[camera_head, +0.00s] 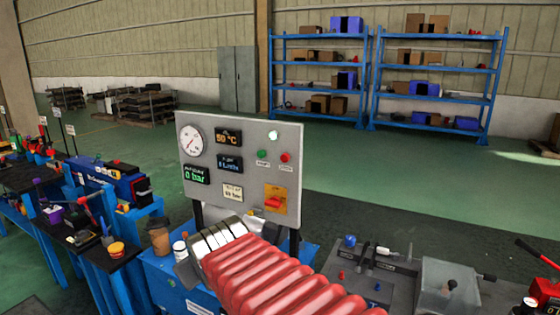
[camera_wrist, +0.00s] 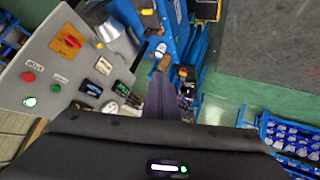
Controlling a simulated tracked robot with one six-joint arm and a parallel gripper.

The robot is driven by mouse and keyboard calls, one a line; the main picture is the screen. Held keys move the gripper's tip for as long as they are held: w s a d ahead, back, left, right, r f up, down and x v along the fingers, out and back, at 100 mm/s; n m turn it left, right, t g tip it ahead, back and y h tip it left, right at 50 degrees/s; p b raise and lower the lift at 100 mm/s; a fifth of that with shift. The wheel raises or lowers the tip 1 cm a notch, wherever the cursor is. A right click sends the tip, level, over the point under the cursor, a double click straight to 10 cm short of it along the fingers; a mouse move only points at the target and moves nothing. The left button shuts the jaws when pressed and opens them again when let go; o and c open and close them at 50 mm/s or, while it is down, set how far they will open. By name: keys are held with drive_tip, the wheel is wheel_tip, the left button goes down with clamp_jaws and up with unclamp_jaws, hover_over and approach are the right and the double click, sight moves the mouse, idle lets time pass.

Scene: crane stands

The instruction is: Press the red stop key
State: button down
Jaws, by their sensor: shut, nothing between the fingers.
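The red stop key (camera_head: 286,157) is a small round red button on the upright grey panel (camera_head: 240,135), right of a green button (camera_head: 262,154). In the wrist view the panel is turned upside down on the left, and the stop key (camera_wrist: 29,77) lies near its far left side. My gripper (camera_wrist: 160,78) shows in the wrist view at the middle, with its fingers together and empty. It is to the right of the stop key in that picture and apart from it. I cannot make out my gripper in the head view.
The panel also carries a gauge (camera_head: 191,140), displays and a red switch on an orange plate (camera_head: 283,193). A red ribbed sleeve (camera_head: 265,275) crosses low in front of it; I cannot tell if it is mine. A brown cup (camera_head: 158,237) and white jar (camera_head: 180,251) stand left.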

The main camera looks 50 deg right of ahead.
sight(285, 158)
drive_tip(key=w+d+r+n+t+h, duration=0.1)
drive_tip(key=w+d+r+t, duration=0.1)
drive_tip(key=d, duration=0.7)
drive_tip(key=w+d+r+n+t+h, duration=0.1)
drive_tip(key=w+d+r+t, duration=0.1)
drive_tip(key=d, duration=0.7)
drive_tip(key=w+d+r+n+t+h, duration=0.2)
drive_tip(key=w+d, duration=0.3)
drive_tip(key=d, duration=0.5)
drive_tip(key=shift+w+r, duration=0.25)
drive_tip(key=shift+r, duration=0.65)
drive_tip(key=shift+d, duration=0.1)
drive_tip(key=shift+w+d, duration=0.4)
drive_tip(key=shift+d, duration=0.95)
drive_tip(key=shift+w+d, duration=0.4)
drive_tip(key=shift+d, duration=0.95)
drive_tip(key=shift+w+d, duration=0.4)
drive_tip(key=shift+d, duration=0.95)
drive_tip(key=shift+d, duration=0.1)
drive_tip(key=shift+w+d, duration=0.15)
drive_tip(key=shift+d, duration=0.15)
